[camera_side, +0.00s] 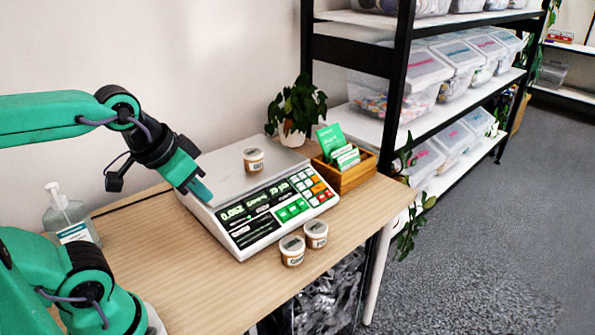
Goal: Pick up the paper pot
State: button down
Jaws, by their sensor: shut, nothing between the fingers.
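Three small round pots with pale lids and brown, labelled sides are in view. One pot (253,160) stands upright on the scale's metal plate. Two more, a left pot (292,251) and a right pot (316,234), stand side by side on the table in front of the scale. The labels are too small to tell which is the paper pot. My gripper (203,192) is shut and empty, pointing down to the right. It appears over the left front part of the scale, to the left of the pot on the plate. Its height above the scale is hard to judge.
The scale (238,233) with its lit display and keys fills the table's middle. A wooden card box (347,177) and potted plant (290,110) stand behind it. A pump bottle (70,222) is at left. The table's front left (190,285) is clear.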

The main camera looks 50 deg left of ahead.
dwell(0.3)
jog(key=c, duration=0.5)
grip_release()
jog(key=shift+w+r, duration=0.1)
jog(key=w+a+r+m+g, duration=0.1)
jog(key=w+a+r, duration=0.1)
jog(key=w+a, duration=0.35)
jog(key=w+a+r+g, duration=0.2)
jog(key=w+a, duration=0.1)
jog(key=w, duration=0.6)
jog(key=m+g, duration=0.2)
send_over(253, 152)
jog(key=d, duration=0.1)
jog(key=f, duration=0.7)
jog(key=shift+s, duration=0.3)
jog(key=shift+w+a+f+g, duration=0.25)
jog(key=shift+a+f+g, duration=0.05)
jog(key=shift+a+f, duration=0.15)
